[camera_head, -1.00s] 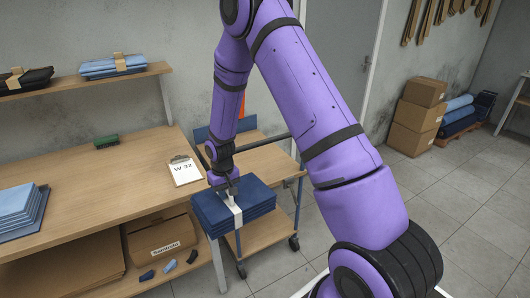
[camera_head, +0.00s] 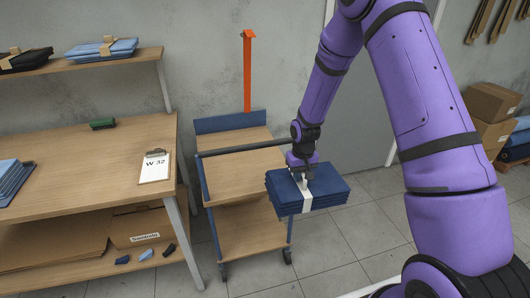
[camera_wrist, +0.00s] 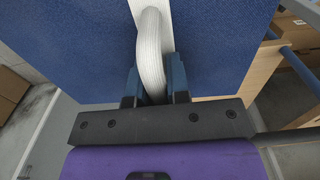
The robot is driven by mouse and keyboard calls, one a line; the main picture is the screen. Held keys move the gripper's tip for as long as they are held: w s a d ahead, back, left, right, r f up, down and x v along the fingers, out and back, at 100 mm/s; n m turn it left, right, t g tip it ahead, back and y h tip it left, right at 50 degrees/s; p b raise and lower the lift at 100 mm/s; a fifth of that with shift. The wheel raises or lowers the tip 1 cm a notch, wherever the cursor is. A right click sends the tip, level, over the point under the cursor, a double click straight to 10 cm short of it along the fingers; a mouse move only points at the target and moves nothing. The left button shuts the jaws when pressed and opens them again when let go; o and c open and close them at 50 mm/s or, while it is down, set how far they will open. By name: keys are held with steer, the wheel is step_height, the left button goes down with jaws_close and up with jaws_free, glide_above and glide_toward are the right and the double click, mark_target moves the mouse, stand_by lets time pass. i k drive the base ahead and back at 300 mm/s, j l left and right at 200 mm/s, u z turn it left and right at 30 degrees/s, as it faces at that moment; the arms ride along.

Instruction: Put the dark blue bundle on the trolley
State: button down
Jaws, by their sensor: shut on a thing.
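The dark blue bundle (camera_head: 327,190) is a flat folded stack with a white band around it. My gripper (camera_head: 304,180) is shut on the band's white loop on top and holds the bundle in the air, to the right of the trolley. The wrist view shows the loop (camera_wrist: 151,55) between the fingers, with the blue cloth (camera_wrist: 75,45) filling much of the picture. The trolley (camera_head: 235,175) has a wooden upper deck, a lower deck, a blue back panel and a dark handle bar. Its upper deck is bare. The bundle's left end overlaps the trolley's right edge in the picture.
A workbench (camera_head: 90,160) stands left of the trolley, with a clipboard marked W 32 (camera_head: 155,167), a green brush (camera_head: 102,124) and light blue cloths (camera_head: 12,180). An orange post (camera_head: 247,75) rises behind the trolley. Cardboard boxes (camera_head: 492,102) are at the right.

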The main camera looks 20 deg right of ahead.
mark_target(244, 155)
steer(key=i+l+z, duration=0.1)
steer(key=l, duration=0.3)
steer(key=i+l+z, duration=0.1)
steer(key=l, duration=0.25)
steer(key=i+j, duration=0.1)
steer(key=i, duration=0.55)
steer(key=i+j+u, duration=0.35)
steer(key=i+j, duration=0.25)
steer(key=i, duration=0.15)
steer(key=j+z, duration=0.15)
steer(key=j, duration=1.05)
steer(key=k, duration=0.05)
